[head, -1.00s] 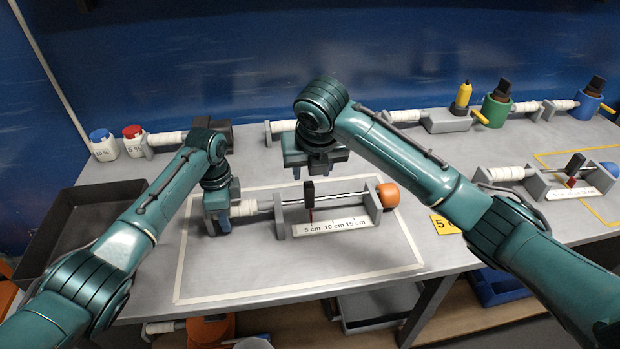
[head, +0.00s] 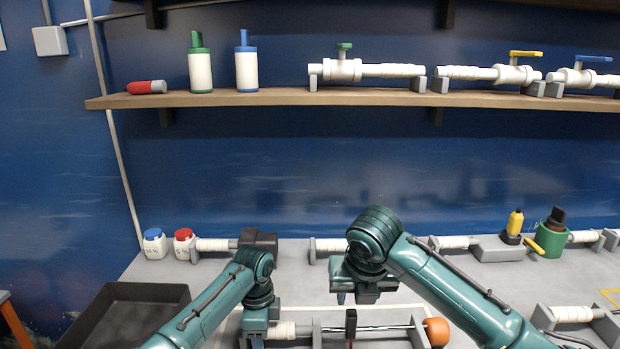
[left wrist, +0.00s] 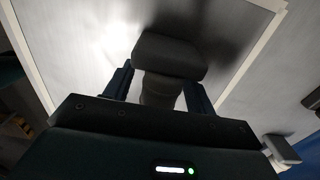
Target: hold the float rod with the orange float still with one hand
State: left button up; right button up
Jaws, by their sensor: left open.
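The float rod (head: 385,328) lies level in its grey stand near the bottom edge of the head view. Its orange float (head: 437,332) is at the right end and a white grip (head: 289,330) at the left end. My left gripper (head: 256,340) is at the left end of the white grip, its fingertips cut off or hidden there. In the left wrist view its open fingers (left wrist: 160,82) stand either side of a shadowed grey block and round end; contact cannot be told.
A black tray (head: 130,292) lies at the left. Jars with blue (head: 155,243) and red (head: 184,243) lids stand at the back left. A green cup (head: 551,237) and a yellow bottle (head: 514,224) stand back right. A shelf (head: 280,97) with bottles and valves runs above.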

pick_arm(q)
notch_tip(320, 180, up, 12)
dwell(0.6)
jog(key=shift+s, duration=0.1)
